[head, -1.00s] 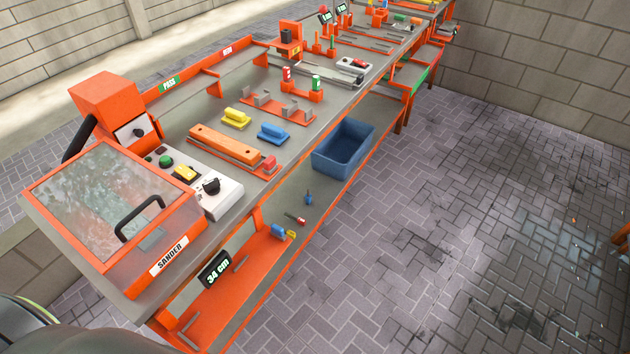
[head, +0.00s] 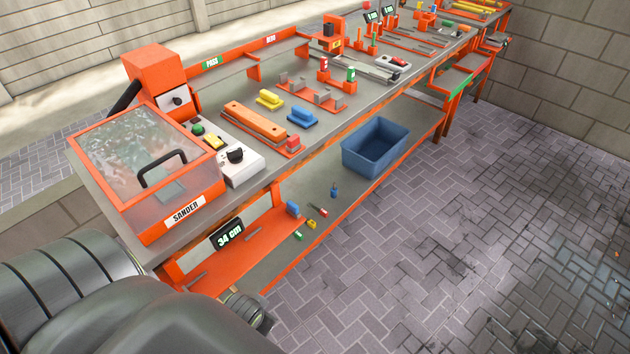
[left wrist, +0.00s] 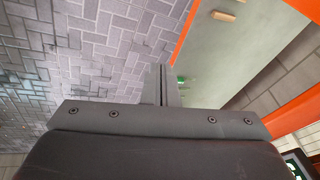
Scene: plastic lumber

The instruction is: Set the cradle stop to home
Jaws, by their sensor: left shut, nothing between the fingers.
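No part is labelled as the cradle stop, so I cannot tell for certain which it is. An orange tray (head: 235,262) sits low at the bench front under a black display (head: 227,234) reading 34 cm. A blue block (head: 293,208) stands at the tray's far end. On the bench top, a red block (head: 293,142) sits at the end of a holder with an orange bar (head: 254,121). My left gripper (left wrist: 163,82) is shut and empty in the left wrist view, above the paving and a grey-green surface. My right gripper is not in view.
The sander (head: 150,180), with its clear hood, stands at the bench's near end beside a white control panel (head: 232,158). A blue bin (head: 373,150) and small coloured pieces (head: 317,212) lie on the lower shelf. The paved floor (head: 440,250) is open at the right.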

